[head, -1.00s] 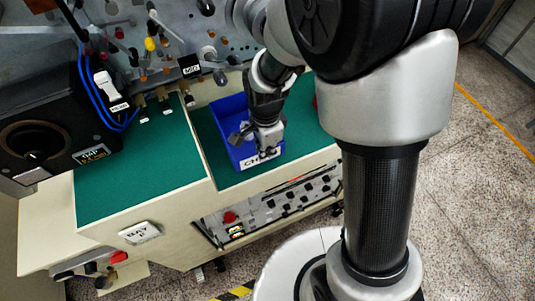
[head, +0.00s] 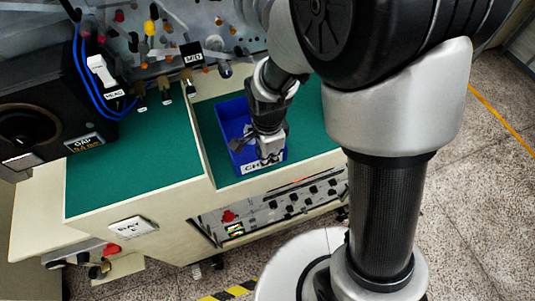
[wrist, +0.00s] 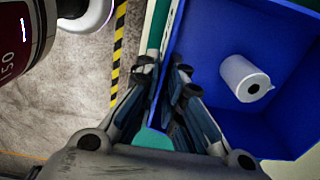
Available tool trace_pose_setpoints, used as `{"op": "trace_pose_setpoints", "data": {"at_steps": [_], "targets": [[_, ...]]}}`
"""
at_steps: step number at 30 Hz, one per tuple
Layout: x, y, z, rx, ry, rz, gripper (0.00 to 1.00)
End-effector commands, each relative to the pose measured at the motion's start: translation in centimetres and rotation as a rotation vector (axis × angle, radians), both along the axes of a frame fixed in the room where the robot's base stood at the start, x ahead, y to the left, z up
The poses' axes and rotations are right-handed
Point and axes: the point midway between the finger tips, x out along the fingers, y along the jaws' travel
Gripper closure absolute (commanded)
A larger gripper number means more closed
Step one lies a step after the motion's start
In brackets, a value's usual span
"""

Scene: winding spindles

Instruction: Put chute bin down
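The chute bin (head: 228,118) is a blue open box with a white label on its front, partly legible as "CH". It is at the green worktop, close to the front edge. It looks level; I cannot tell whether its base fully touches. My gripper (head: 268,158) is over its front side, hiding part of the inside. In the wrist view, the fingers (wrist: 163,75) straddle the blue bin wall (wrist: 160,92), one finger inside and one outside, and look closed on it. A white cylinder with a dark hole (wrist: 246,79) lies in the bin.
A raised divider (head: 203,150) runs left of the bin, with a clear green worktop (head: 130,165) beyond it. A panel with several knobs and cables (head: 170,35) stands behind. A dark speaker-like box (head: 35,125) is at the left. A control panel (head: 270,210) is below the front edge.

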Motion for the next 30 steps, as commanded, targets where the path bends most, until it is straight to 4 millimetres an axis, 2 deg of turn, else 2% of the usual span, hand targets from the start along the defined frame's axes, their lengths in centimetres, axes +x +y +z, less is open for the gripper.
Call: {"op": "trace_pose_setpoints", "data": {"at_steps": [6,17,20,30], "targets": [[0.0,0.0,0.0,0.000,0.000,0.000,0.75],[0.0,0.0,0.4,0.000,0.000,0.000,0.75],[0.1,0.0,1.6,0.001,-0.003,0.000,0.75],[-0.1,0.0,8.9,0.001,-0.004,0.000,0.75]]}}
